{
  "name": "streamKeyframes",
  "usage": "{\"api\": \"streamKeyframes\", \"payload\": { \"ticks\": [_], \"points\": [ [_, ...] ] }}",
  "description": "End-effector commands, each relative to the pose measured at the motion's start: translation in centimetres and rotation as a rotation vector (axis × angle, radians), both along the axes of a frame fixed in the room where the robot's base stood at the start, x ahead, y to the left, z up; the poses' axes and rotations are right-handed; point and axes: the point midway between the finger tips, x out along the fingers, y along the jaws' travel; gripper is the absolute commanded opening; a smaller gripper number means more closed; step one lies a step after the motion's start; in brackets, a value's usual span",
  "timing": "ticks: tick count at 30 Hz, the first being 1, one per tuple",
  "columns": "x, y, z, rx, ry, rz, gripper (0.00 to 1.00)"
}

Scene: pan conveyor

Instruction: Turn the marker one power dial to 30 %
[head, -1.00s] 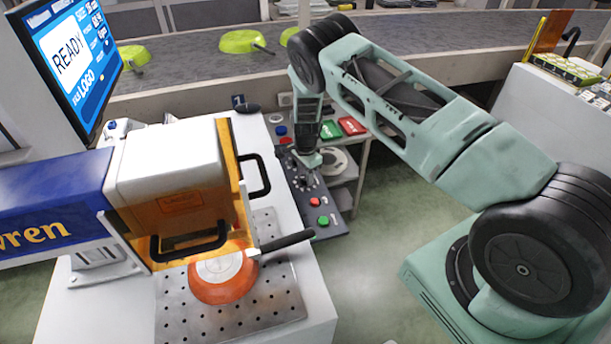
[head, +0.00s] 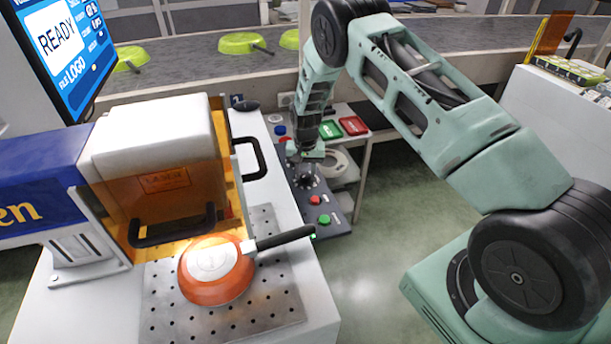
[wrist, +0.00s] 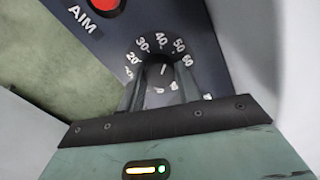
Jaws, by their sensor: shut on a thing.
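The power dial (wrist: 157,72) is a dark knob on a dark panel, with a ring of white numbers around it. In the wrist view its white mark points up, near 40 and to the right of 30; the lower numbers are partly hidden. My gripper (wrist: 161,90) is shut on the dial, one finger on each side. In the head view my gripper (head: 307,163) points down at the control panel (head: 335,226), and the dial (head: 308,182) shows just below it.
A red button (head: 315,199) and a green button (head: 324,219) sit nearer on the panel. The laser marker (head: 155,150) stands left, with an orange pan (head: 215,285) on its perforated plate. The screen (head: 65,45) reads READY. Green and red trays are behind my gripper.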

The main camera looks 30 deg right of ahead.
Motion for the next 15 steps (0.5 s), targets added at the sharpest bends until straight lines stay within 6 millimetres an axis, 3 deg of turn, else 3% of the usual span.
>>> {"api": "streamKeyframes", "payload": {
  "ticks": [15],
  "points": [
    [0.06,-0.04,-0.05,0.001,-0.002,0.485,0.10]
  ]
}}
